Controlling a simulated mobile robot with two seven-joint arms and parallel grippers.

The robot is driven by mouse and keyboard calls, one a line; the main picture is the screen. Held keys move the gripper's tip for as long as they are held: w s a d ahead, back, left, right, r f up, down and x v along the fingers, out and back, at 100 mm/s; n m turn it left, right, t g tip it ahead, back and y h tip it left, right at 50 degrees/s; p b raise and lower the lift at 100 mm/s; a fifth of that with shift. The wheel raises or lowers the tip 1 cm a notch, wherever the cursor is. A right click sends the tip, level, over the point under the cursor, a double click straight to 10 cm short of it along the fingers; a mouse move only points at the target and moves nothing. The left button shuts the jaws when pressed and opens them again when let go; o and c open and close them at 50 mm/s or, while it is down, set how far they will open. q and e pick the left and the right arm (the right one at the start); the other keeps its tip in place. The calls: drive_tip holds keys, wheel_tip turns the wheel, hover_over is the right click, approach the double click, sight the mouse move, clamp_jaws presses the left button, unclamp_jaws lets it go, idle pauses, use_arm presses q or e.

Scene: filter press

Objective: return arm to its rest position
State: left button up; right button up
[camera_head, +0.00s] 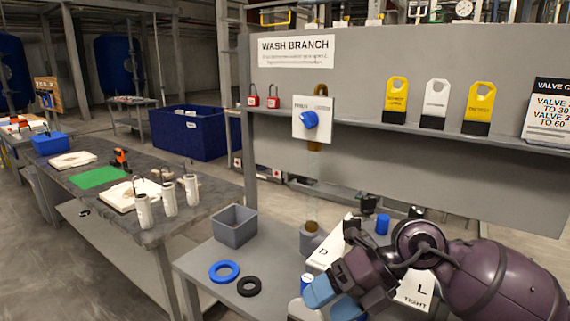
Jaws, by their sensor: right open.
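My right arm reaches in from the lower right, dark purple, over the front of the grey bench (200,262). My right gripper (332,300) has blue fingertips, points down and left, and is open with nothing seen between its fingers. It is right of a blue ring (224,271) and a black ring (248,286) lying on the bench, apart from both. The arm partly covers white lettered boards (416,292) and small parts behind it. My left gripper is not in view.
A grey bin (235,226) stands on the bench. Behind it, a vertical pipe (313,180) rises to a white plate with a blue knob (308,120). A grey panel (420,170) has a shelf with padlocks and tags. A long dark table (75,197) runs along the left.

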drive_tip(key=d+f+m+t+h, duration=0.1)
drive_tip(key=d+f+m+t, duration=0.55)
drive_tip(key=m+t, duration=0.6)
drive_tip(key=d+f+m+t+h, duration=0.1)
drive_tip(key=d+f+m+t, duration=0.55)
drive_tip(key=m, duration=1.05)
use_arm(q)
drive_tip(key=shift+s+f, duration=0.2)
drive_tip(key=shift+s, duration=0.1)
use_arm(e)
drive_tip(key=s+d+f+m+g+h, duration=0.3)
drive_tip(key=s+f, duration=0.4)
drive_tip(key=f, duration=0.3)
drive_tip(key=s+d+f+m+g+h, duration=0.3)
drive_tip(key=s+d+f+m+h, duration=0.1)
drive_tip(key=s+f, duration=0.4)
drive_tip(key=shift+d+f+m+h, duration=0.25)
drive_tip(key=shift+f+m+h, duration=0.45)
drive_tip(key=shift+f+m, duration=0.25)
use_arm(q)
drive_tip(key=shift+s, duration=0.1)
